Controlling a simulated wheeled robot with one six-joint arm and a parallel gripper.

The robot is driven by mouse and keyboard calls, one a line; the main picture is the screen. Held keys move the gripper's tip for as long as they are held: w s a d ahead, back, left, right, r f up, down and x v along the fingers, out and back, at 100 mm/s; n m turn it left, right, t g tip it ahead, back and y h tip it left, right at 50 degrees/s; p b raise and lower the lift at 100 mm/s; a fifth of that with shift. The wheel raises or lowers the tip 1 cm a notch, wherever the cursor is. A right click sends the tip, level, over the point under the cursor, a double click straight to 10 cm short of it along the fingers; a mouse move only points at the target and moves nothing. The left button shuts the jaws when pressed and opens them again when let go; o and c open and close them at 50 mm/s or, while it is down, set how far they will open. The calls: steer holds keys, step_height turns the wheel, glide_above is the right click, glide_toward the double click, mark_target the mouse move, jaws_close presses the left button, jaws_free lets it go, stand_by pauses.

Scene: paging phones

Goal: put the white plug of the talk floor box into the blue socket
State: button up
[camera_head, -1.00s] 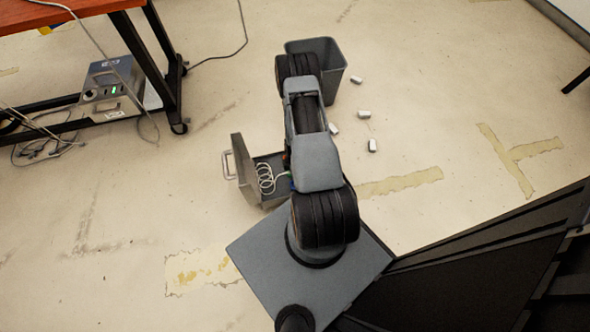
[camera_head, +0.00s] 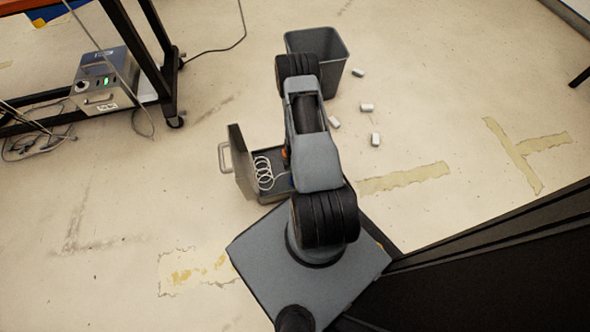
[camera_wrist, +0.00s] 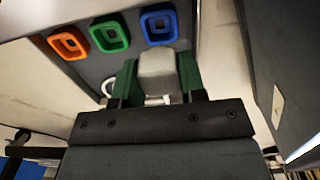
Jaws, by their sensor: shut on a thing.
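In the wrist view the white plug (camera_wrist: 158,62) sits between the green fingers of my gripper (camera_wrist: 157,76), which is shut on it. The blue socket (camera_wrist: 148,30) is a square frame just beyond the plug's top, and its opening shows empty. The plug appears apart from it, but the depth between them is hard to tell. The talk floor box (camera_head: 270,192) stands open on the floor in the head view, with a coiled white cord (camera_head: 263,172) inside.
A green socket (camera_wrist: 97,40) and an orange socket (camera_wrist: 57,44) are in line left of the blue one. The box's raised lid (camera_head: 242,160) stands on its left. A grey bin (camera_head: 335,75) and several small white blocks (camera_head: 367,107) are on the floor beyond. A table (camera_head: 165,55) is at upper left.

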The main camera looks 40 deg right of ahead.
steer(key=shift+f+b, duration=2.45)
steer(key=shift+f, duration=0.3)
steer(key=shift+f, duration=0.35)
steer(key=o, duration=1)
step_height(320, 180, up, 14)
steer(key=p, duration=0.9)
